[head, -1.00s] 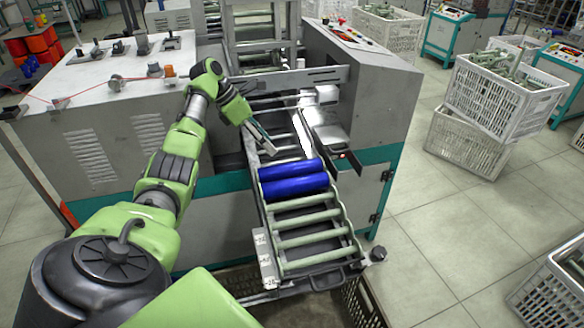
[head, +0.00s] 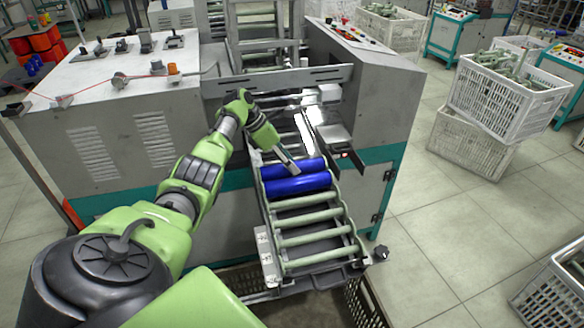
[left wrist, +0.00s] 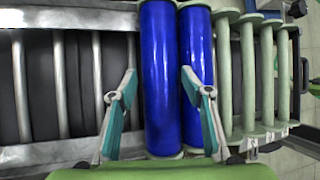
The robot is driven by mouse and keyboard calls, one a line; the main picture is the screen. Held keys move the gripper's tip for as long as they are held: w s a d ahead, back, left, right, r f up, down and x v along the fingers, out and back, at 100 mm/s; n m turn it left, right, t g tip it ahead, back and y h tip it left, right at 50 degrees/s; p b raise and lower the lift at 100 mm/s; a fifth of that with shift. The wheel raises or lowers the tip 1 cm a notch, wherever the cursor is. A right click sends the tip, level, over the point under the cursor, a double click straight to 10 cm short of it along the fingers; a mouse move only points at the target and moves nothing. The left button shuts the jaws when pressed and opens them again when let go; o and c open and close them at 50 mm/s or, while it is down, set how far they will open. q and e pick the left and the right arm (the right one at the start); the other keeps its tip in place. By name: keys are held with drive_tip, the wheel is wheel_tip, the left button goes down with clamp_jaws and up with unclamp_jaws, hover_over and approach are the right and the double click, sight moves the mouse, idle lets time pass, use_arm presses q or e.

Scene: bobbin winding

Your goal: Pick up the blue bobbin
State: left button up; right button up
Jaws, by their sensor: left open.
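Two blue bobbins lie side by side across the sloping roller rack (head: 312,243). The upper blue bobbin (head: 308,167) and the lower blue bobbin (head: 284,187) both show in the head view. In the left wrist view, one blue bobbin (left wrist: 161,60) lies at the middle and the other blue bobbin (left wrist: 196,35) is right beside it. My right gripper is out of view.
Several pale green bobbins (head: 310,237) lie farther down the rack. The grey machine (head: 365,105) stands behind and to the right of the rack. White crates (head: 500,98) stand on the floor at the right, with clear floor between.

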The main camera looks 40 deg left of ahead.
use_arm(q)
drive_tip(key=shift+s+f, duration=0.1)
drive_tip(key=shift+f, duration=0.05)
drive_tip(key=c, duration=1.1)
drive_tip(key=shift+o, duration=0.2)
